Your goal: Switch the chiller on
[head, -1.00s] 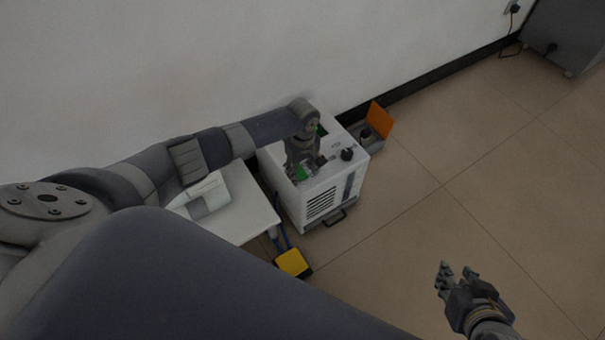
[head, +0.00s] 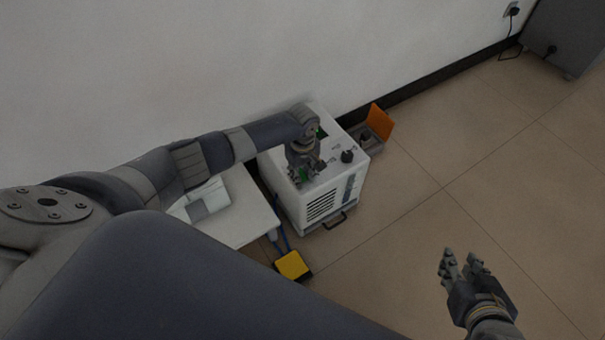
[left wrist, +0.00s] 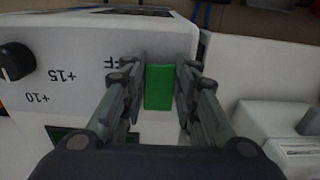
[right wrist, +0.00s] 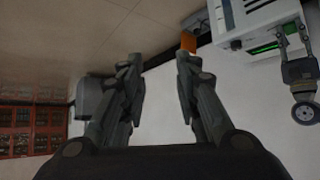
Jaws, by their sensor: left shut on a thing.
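The chiller (head: 337,190) is a white box on the floor by the wall, with a vent and handle on its front. A green switch (left wrist: 158,88) sits on its top panel, beside partly hidden lettering. A black knob (head: 347,156) is on the same panel; in the left wrist view it shows by the +15 and +10 marks (left wrist: 60,82). My left gripper (head: 303,177) is at the panel, shut on the green switch, one finger on each side in the left wrist view. My right gripper (head: 463,260) is open and empty over the floor, well away from the chiller.
A white table (head: 245,212) stands left of the chiller. A yellow and black object (head: 292,264) lies on the floor in front. A grey box with an orange lid (head: 381,121) sits right of the chiller.

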